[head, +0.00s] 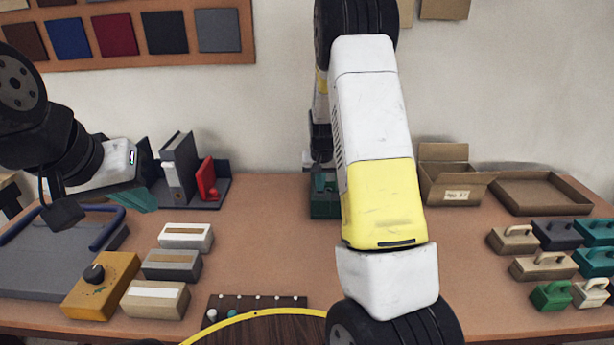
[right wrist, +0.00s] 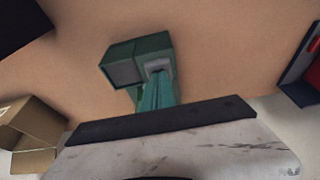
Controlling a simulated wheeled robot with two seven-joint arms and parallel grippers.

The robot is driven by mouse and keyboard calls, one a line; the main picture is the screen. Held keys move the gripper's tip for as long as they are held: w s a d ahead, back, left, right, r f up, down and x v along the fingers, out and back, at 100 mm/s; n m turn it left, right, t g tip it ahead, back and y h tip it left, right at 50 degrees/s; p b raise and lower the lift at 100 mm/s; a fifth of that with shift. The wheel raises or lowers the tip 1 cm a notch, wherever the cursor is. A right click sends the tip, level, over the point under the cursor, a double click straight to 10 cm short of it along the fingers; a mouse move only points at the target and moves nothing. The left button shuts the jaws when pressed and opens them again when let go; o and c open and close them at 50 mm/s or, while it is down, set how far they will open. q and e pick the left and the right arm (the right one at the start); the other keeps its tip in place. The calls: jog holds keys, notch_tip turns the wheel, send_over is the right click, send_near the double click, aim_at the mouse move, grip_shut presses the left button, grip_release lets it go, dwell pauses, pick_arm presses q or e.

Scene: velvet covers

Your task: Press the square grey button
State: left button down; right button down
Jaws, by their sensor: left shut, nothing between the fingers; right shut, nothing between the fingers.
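A small green box (head: 324,208) stands on the table near the middle, partly behind my right arm. In the right wrist view the green box (right wrist: 138,48) has a dark grey square face (right wrist: 125,72) and a lighter grey patch (right wrist: 155,65) beside it. I cannot tell for sure which is the button. My right gripper (right wrist: 158,76) is shut and empty, its teal fingertips over the lighter patch; contact cannot be told. My left gripper (head: 150,205) is shut and empty at the left, above the table, far from the green box.
Grey, beige and white blocks (head: 172,264) and an orange box with a knob (head: 102,284) lie at left. Binders (head: 180,168) stand behind. A cardboard box (head: 450,185), a brown tray (head: 540,207) and several handled blocks (head: 552,294) are at right. The table's middle is clear.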

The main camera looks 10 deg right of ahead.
jog(key=shift+s+r, duration=0.1)
jog(key=shift+r, duration=0.2)
jog(key=w+d+v, duration=0.1)
jog(key=v, duration=1.2)
jog(key=shift+a+r, duration=0.25)
jog(key=shift+a, duration=0.15)
jog(key=s+a+r+n+t+y, duration=0.1)
jog(key=s+a+r, duration=0.2)
jog(key=s, duration=0.6)
jog(key=s+a+r+n+t+y, duration=0.1)
jog(key=s+a+r, duration=0.3)
jog(key=s, duration=0.6)
jog(key=s+a+r+n+t+y, duration=0.1)
jog(key=s+a+r, duration=0.2)
jog(key=s, duration=0.7)
jog(key=shift+s+a+r+n, duration=0.2)
jog(key=shift+r+n, duration=0.1)
jog(key=shift+r, duration=0.25)
